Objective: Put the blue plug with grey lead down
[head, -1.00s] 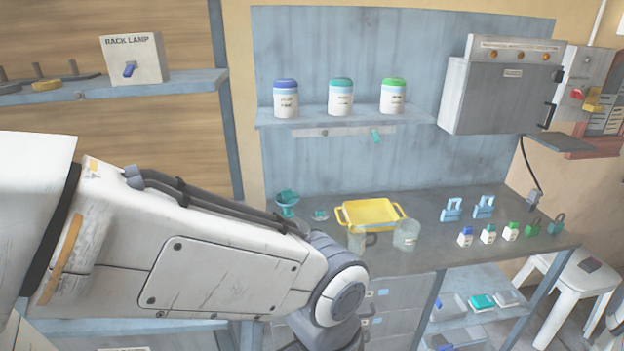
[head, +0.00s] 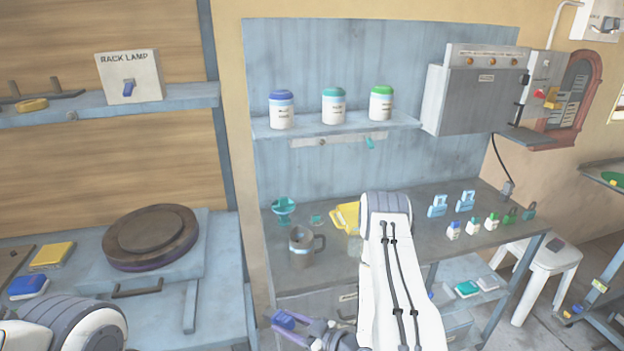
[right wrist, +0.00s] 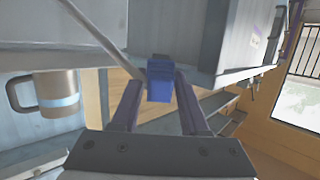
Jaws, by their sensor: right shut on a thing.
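The blue plug (head: 285,319) is held by my right gripper (head: 307,328), at the bottom middle of the head view, in front of the bench drawers. In the right wrist view the blue plug (right wrist: 160,78) sits between the two finger ends of my right gripper (right wrist: 160,90), which is shut on it. I cannot make out its grey lead for certain in either view. My left gripper is out of view.
A grey mug (head: 302,248), yellow tray (head: 346,217), blue padlock-shaped pieces and small bottles stand on the grey bench (head: 400,205). Three jars stand on the shelf (head: 340,128) above. A dark round plate (head: 150,237) lies at left. The bench front, left of the mug, looks clear.

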